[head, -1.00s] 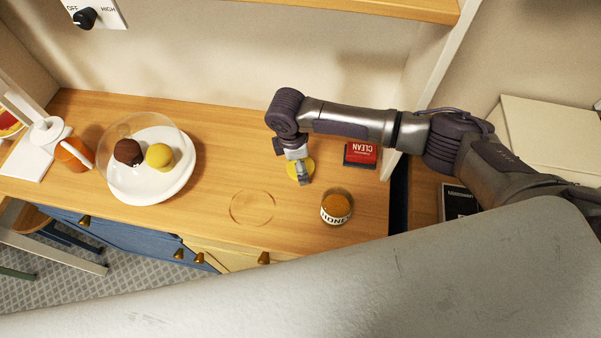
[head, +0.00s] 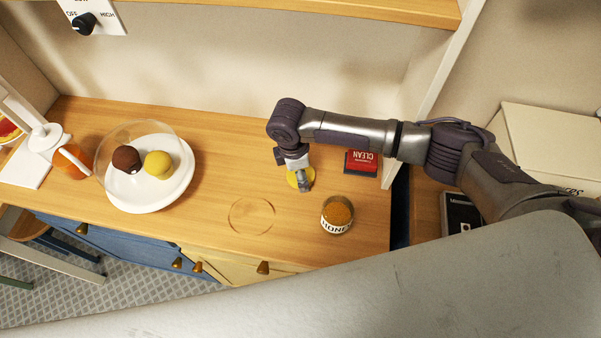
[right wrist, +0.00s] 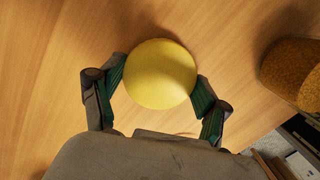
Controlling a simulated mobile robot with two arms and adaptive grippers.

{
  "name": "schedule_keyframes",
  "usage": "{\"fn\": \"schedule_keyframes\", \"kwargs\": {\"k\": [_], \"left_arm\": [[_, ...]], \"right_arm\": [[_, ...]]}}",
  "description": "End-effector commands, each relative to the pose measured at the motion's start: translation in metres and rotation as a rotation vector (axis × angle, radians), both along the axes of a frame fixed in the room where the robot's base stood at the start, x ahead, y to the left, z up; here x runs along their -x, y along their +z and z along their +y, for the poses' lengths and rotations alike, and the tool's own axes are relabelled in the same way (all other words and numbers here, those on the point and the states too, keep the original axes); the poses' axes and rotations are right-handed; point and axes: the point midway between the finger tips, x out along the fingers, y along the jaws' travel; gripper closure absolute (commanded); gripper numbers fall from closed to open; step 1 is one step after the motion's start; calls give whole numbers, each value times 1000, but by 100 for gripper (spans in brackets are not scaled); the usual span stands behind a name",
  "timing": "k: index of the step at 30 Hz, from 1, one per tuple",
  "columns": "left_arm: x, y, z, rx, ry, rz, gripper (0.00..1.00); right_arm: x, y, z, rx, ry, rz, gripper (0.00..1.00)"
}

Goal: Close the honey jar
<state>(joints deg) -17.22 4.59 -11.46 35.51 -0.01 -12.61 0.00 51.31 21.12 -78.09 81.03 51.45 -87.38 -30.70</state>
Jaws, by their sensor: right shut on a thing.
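The honey jar (head: 337,216) stands upright and open at the front right of the wooden counter, its label reading HONEY and its amber contents showing. Part of it shows at the right edge of the right wrist view (right wrist: 294,72). A round yellow lid (right wrist: 160,74) lies between the fingers of my right gripper (right wrist: 157,88), which is shut on its sides. In the head view the lid (head: 293,180) is partly hidden under my right gripper (head: 303,186), behind and left of the jar. Whether it touches the counter is hard to tell. My left gripper is not in view.
A thin clear ring (head: 251,231) lies on the counter left of the jar. A white plate (head: 150,205) with a brown and a yellow treat and a clear dome stands further left.

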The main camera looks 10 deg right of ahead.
Motion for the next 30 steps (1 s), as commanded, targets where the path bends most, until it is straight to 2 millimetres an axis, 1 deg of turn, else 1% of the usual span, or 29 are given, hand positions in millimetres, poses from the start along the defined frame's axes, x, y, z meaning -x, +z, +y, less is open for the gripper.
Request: {"fn": "schedule_keyframes", "kwargs": {"k": [5,8,11,18,21,25,30], "left_arm": [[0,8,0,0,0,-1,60],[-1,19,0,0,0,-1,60],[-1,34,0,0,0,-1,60],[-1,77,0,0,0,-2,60],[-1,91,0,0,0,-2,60],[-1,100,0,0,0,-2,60],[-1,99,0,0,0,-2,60]], "right_arm": [[0,8,0,-1,0,0,44],[0,18,0,-1,0,0,44],[0,32,0,-1,0,0,44],[0,73,1,-1,0,1,44],[0,87,1,-1,-1,1,44],[0,100,0,0,-1,1,44],[0,100,0,0,-1,1,44]]}}
